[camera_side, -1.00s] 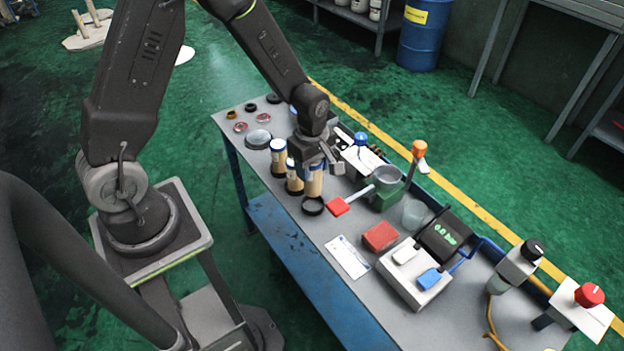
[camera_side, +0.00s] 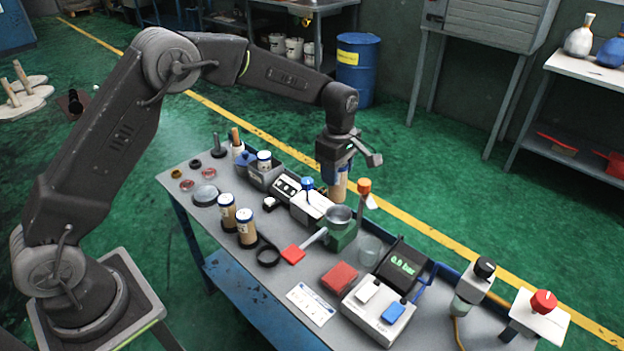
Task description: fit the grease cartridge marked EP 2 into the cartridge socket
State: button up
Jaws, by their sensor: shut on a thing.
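My gripper (camera_side: 338,171) is shut on a tan cylindrical cartridge (camera_side: 339,188), which hangs upright over the back part of the bench, behind the green-based metal cup. The gripper hides its upper part, and its marking cannot be read. Two similar tan cartridges with white and blue tops, one on the left (camera_side: 227,213) and one on the right (camera_side: 246,229), stand upright at the front left. An empty black ring holder (camera_side: 268,256) lies beside them. I cannot tell for sure which fixture is the cartridge socket.
Close to the held cartridge are a white block with a blue knob (camera_side: 308,203), a metal cup on a green base (camera_side: 340,219) and an orange-topped post (camera_side: 364,187). A red-ended lever (camera_side: 294,254) sticks out in front. A red block (camera_side: 339,277) and a display (camera_side: 402,264) stand to the right.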

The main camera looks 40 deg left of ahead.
aim_at(339, 197)
jog(key=shift+w+d+r, duration=0.1)
jog(key=shift+w+d, duration=0.2)
jog(key=shift+w, duration=0.05)
jog(key=shift+f, duration=2.3)
jog(key=shift+f, duration=2)
jog(key=o, duration=1.1)
jog(key=shift+c, duration=0.2)
jog(key=shift+r, duration=3.45)
